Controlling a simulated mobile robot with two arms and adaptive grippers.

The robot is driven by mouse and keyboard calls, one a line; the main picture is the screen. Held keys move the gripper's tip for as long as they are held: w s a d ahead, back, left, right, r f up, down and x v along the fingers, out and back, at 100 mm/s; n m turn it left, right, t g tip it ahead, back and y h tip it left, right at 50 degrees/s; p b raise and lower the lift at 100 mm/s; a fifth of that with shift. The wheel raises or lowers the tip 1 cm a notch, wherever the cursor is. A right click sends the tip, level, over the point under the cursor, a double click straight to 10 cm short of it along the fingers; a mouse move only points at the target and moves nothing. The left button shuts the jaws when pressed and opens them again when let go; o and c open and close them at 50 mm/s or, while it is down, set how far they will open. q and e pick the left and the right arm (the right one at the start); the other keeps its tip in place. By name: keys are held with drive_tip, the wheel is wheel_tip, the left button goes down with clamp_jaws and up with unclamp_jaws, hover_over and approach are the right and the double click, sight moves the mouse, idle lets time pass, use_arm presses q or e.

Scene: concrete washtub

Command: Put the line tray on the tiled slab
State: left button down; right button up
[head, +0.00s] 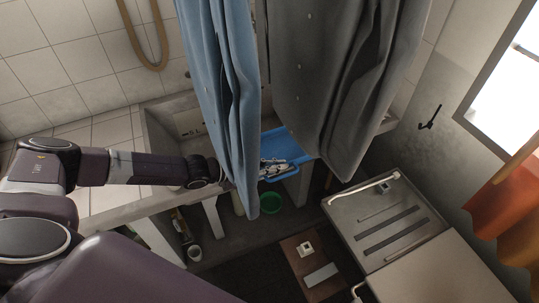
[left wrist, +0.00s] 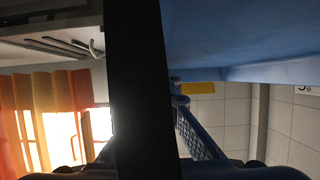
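The blue line tray (head: 287,146) shows in the head view between and below the hanging cloths. A blue surface, likely its side, fills the upper right of the left wrist view (left wrist: 235,35). My left arm reaches behind the blue cloth, and my left gripper (head: 272,167) is at the tray's near side, overlapping it. The cloth hides part of the wrist, and whether the fingers are closed on the tray is unclear. The pale tiled slab (head: 112,196) runs along the wall at left, partly behind my arm. My right gripper is not in view.
A blue cloth (head: 222,80) and a grey cloth (head: 335,75) hang in front of the concrete washtub (head: 158,135). A green bucket (head: 270,203) stands on the floor below. A metal-topped unit (head: 385,218) stands at right. An orange curtain (head: 505,215) hangs by the window.

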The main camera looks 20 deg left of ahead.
use_arm(q)
drive_tip(key=shift+r, duration=0.1)
drive_tip(key=shift+w+r, duration=0.1)
drive_tip(key=shift+r, duration=0.4)
drive_tip(key=shift+d+r, duration=0.1)
drive_tip(key=shift+r, duration=0.05)
drive_tip(key=shift+s+d+b, duration=0.35)
drive_tip(key=shift+s+d, duration=0.65)
drive_tip(key=shift+s, duration=0.1)
drive_tip(key=s+d+p, duration=0.2)
drive_tip(key=s+d, duration=0.8)
drive_tip(key=d, duration=0.1)
drive_tip(key=shift+d, duration=0.1)
